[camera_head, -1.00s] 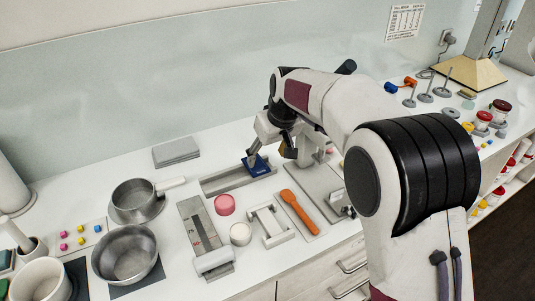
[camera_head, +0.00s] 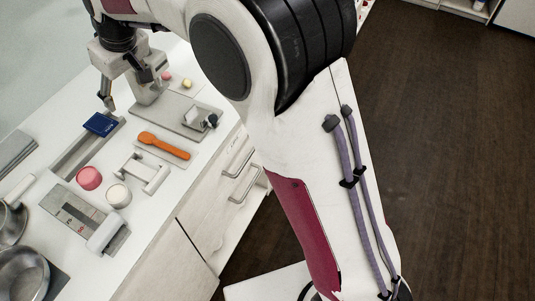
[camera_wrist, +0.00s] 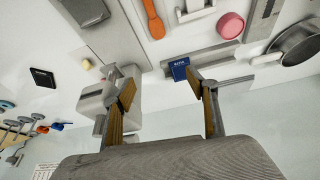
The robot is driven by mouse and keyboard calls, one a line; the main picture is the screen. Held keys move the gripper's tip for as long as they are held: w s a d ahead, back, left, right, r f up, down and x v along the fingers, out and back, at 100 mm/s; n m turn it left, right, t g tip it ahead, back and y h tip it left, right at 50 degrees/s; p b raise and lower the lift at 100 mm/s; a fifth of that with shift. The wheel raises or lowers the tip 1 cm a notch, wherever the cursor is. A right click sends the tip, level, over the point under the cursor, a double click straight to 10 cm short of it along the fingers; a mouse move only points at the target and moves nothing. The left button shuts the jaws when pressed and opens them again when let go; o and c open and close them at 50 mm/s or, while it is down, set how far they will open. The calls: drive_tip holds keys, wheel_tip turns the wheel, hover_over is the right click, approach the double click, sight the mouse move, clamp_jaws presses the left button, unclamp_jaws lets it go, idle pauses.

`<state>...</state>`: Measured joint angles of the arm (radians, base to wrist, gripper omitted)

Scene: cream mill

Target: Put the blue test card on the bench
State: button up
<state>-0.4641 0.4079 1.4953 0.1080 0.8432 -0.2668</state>
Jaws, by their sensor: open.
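The blue test card (camera_head: 100,124), with pale lettering on its face, leans at the far end of a long grey tray (camera_head: 72,158) on the white bench (camera_head: 125,240). It also shows in the wrist view (camera_wrist: 180,69), tilted, its lower part at the tray. My gripper (camera_head: 127,92) is open and empty, above the bench close to the card. In the wrist view my gripper (camera_wrist: 164,90) has its two fingers spread wide, and the card shows between and beyond their tips. I cannot tell the exact gap between fingers and card.
A white-grey press-like device (camera_head: 148,88) stands close to my gripper. An orange spatula (camera_head: 163,146), a pink round piece (camera_head: 89,178), a white jar (camera_head: 118,195) and a grey scale plate (camera_head: 72,212) lie nearby. Bare bench shows between them.

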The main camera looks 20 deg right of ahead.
drive_tip(key=s+d+r+m, duration=0.1)
drive_tip(key=s+d+r, duration=0.25)
drive_tip(key=d, duration=0.25)
drive_tip(key=s+d+r+m+t+h, duration=0.1)
drive_tip(key=s+d+r, duration=0.1)
drive_tip(key=s+d, duration=0.35)
drive_tip(key=s+d+r+m, duration=0.2)
drive_tip(key=s+d, duration=0.2)
drive_tip(key=d, duration=0.3)
drive_tip(key=s+d+f+m+h, duration=0.1)
drive_tip(key=s+d+f+m, duration=0.1)
drive_tip(key=s+d, duration=0.3)
drive_tip(key=s+d+f+m+t, duration=0.1)
drive_tip(key=s+d, duration=0.5)
drive_tip(key=s, duration=0.8)
drive_tip(key=shift+s+d+f+m+h, duration=0.2)
drive_tip(key=shift+s+f+m+h, duration=0.15)
drive_tip(key=shift+f, duration=0.45)
drive_tip(key=shift+o, duration=0.4)
drive_tip(key=shift+a, duration=0.1)
